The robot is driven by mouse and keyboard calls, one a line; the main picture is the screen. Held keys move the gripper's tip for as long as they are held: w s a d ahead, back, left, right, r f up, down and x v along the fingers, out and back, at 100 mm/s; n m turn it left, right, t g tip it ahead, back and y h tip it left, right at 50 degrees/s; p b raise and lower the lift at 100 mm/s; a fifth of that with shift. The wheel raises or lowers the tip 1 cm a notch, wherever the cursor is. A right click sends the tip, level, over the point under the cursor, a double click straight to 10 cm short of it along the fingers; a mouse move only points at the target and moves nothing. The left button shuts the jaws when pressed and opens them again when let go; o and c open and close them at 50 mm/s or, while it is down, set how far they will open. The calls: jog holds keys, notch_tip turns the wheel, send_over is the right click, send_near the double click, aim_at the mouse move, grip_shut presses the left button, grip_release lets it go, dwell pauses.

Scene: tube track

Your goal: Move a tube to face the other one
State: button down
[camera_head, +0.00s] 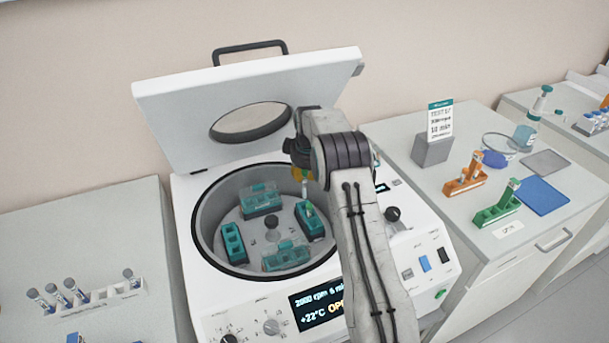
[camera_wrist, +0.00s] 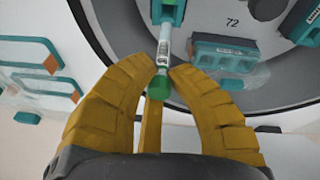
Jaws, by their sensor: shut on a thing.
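The open centrifuge (camera_head: 200,225) has several teal buckets around its rotor (camera_head: 272,240). My gripper (camera_head: 304,176) is over the right side of the bowl, above the right bucket (camera_head: 312,224). In the wrist view its yellow fingers (camera_wrist: 164,74) are shut on a tube with a green cap (camera_wrist: 159,88) and a pale label. The tube's far end points at a teal bucket (camera_wrist: 168,12); I cannot tell whether it is inside it. The tube shows small below the fingers (camera_head: 304,188).
The raised lid (camera_head: 180,115) stands behind the bowl. On the right bench are an orange rack (camera_head: 465,183) and a green rack (camera_head: 497,210), a sign (camera_head: 440,120) and a blue mat (camera_head: 543,196). A white rack (camera_head: 100,300) with several tubes is at left.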

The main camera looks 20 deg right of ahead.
jog(key=shift+r+p, duration=1.35)
jog(key=shift+r, duration=0.8)
